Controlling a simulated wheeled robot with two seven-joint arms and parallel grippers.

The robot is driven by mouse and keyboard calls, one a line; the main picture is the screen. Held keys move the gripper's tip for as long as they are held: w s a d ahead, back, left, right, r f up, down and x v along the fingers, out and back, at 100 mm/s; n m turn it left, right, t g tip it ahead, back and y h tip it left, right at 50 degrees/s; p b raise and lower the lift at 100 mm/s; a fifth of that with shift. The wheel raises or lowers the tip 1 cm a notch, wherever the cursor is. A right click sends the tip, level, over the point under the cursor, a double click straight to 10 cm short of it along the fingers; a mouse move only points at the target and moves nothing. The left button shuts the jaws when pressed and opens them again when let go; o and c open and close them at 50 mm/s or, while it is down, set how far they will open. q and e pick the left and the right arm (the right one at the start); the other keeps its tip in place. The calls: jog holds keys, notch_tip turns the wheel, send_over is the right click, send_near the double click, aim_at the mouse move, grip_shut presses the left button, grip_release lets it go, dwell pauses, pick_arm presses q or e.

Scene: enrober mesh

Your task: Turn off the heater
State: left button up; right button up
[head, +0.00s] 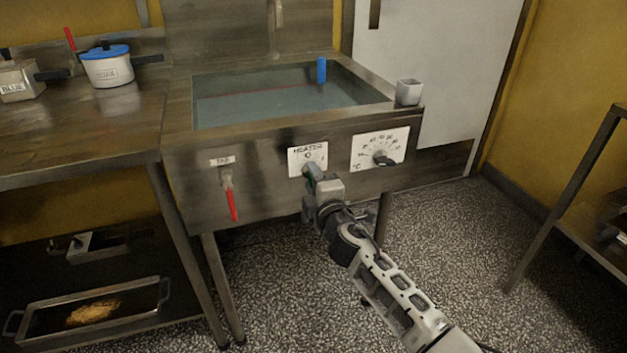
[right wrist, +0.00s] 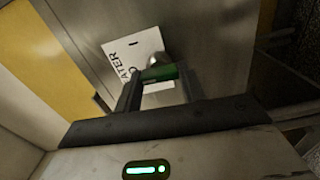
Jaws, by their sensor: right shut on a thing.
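The heater switch has a white label plate (head: 308,157) reading "HEATER" on the front panel of the steel water bath (head: 263,150). My right gripper (head: 312,183) is at the lower part of this plate. In the right wrist view its fingers (right wrist: 160,88) are shut on a green handle (right wrist: 158,73) in front of the plate, with a metal part just behind it. The plate (right wrist: 130,55) is tilted in that view. Which way the switch is set cannot be told. My left gripper is not in view.
A tap with a red lever (head: 232,203) hangs left of the heater plate. A dial plate with a black knob (head: 384,160) is to its right. A blue-handled item (head: 321,72) stands in the water, and a grey cup (head: 408,92) sits on the rim.

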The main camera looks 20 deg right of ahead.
jog(key=shift+n, duration=0.4)
jog(key=o, duration=1)
jog(key=s, duration=1.6)
jog(key=shift+d+p, duration=0.3)
jog(key=shift+p, duration=0.1)
